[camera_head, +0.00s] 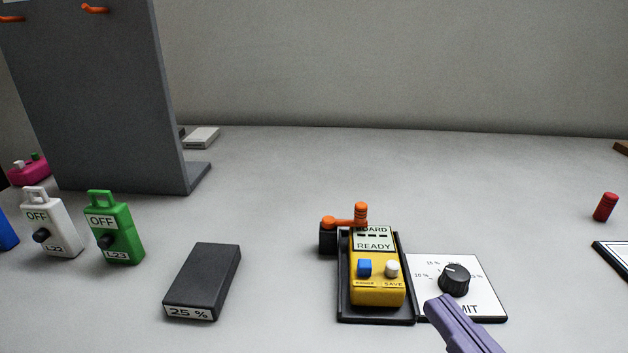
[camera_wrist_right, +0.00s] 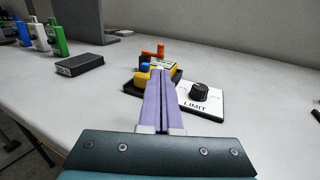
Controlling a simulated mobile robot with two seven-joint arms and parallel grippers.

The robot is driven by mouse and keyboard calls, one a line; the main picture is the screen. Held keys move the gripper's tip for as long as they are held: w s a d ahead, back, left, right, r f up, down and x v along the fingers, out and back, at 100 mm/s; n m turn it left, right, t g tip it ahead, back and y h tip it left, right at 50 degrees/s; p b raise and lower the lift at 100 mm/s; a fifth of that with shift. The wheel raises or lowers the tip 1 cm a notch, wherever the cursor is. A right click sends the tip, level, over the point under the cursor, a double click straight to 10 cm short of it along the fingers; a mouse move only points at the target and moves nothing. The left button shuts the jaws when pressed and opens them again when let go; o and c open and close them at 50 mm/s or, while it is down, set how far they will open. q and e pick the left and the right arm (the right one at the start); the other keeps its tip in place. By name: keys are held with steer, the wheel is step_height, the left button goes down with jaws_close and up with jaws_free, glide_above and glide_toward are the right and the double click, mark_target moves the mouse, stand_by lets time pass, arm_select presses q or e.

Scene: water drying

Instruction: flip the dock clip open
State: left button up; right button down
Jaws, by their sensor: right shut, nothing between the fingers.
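The dock clip is an orange lever (camera_head: 346,219) on a black block (camera_head: 328,236) at the back left corner of the dock. Its arm lies across the top end of the yellow meter (camera_head: 377,290), with an upright orange knob at its right end. The meter sits in the black dock tray (camera_head: 345,307), its display reading "READY". The clip also shows in the right wrist view (camera_wrist_right: 153,53), beyond my fingers. My right gripper (camera_head: 436,303) is shut and empty, in front of the dock's right side by the dial. My left gripper is not in view.
A black dial (camera_head: 454,280) on a white "LIMIT" plate (camera_head: 490,300) stands right of the dock. A dark "25 %" block (camera_head: 203,280) lies to the left. Green (camera_head: 115,230) and white (camera_head: 52,225) lockout tags and a grey panel (camera_head: 90,100) stand further left. Table behind the dock is clear.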

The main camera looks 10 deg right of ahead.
mark_target(361, 213)
steer(key=shift+s, duration=0.1)
steer(key=w, duration=0.4)
steer(key=w+a, duration=0.1)
steer(key=w, duration=0.9)
steer(key=shift+a, duration=0.25)
steer(key=shift+a+f+b, duration=0.1)
steer(key=shift+b, duration=0.2)
